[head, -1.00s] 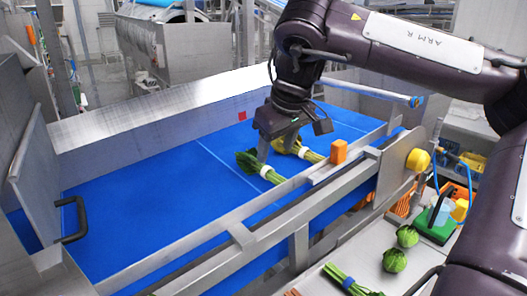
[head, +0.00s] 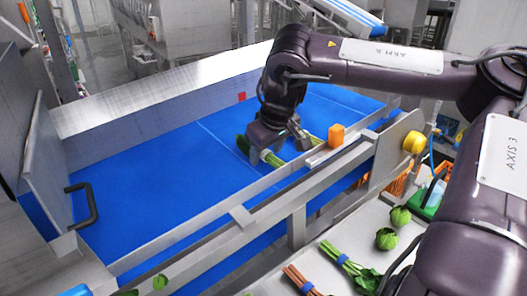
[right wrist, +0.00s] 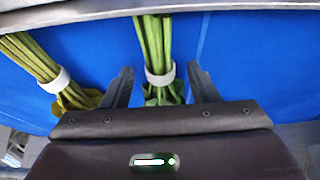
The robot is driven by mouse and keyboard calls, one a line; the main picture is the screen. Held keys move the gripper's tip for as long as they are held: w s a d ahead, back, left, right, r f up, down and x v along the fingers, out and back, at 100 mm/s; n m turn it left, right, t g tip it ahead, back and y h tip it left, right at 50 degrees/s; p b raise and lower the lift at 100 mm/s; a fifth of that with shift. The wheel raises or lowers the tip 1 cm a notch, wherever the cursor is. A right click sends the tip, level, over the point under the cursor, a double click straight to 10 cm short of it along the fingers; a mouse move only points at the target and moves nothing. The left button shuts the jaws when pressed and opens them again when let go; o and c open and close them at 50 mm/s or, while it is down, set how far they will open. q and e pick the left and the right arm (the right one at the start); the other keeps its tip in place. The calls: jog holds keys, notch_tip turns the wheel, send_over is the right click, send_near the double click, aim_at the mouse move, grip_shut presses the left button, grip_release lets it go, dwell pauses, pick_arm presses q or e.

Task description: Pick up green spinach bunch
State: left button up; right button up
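The green spinach bunch (head: 244,144) lies on the blue conveyor belt (head: 150,175), partly hidden by my right gripper (head: 278,150) in the head view. In the right wrist view its green stems (right wrist: 153,40) and white band sit between the two fingers of my right gripper (right wrist: 160,72). The gripper is open, with a gap between each finger and the bunch. A yellowing bunch (right wrist: 35,60) with a white band lies beside it, to the left in the wrist view. My left gripper is not in view.
A metal rail (head: 240,218) with an orange block (head: 336,136) runs along the belt's near side. A steel counter below holds round green heads (head: 387,239) and banded bunches (head: 345,262). The belt's left part is clear.

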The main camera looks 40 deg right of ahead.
jog(key=c, duration=1)
jog(key=shift+r, duration=0.15)
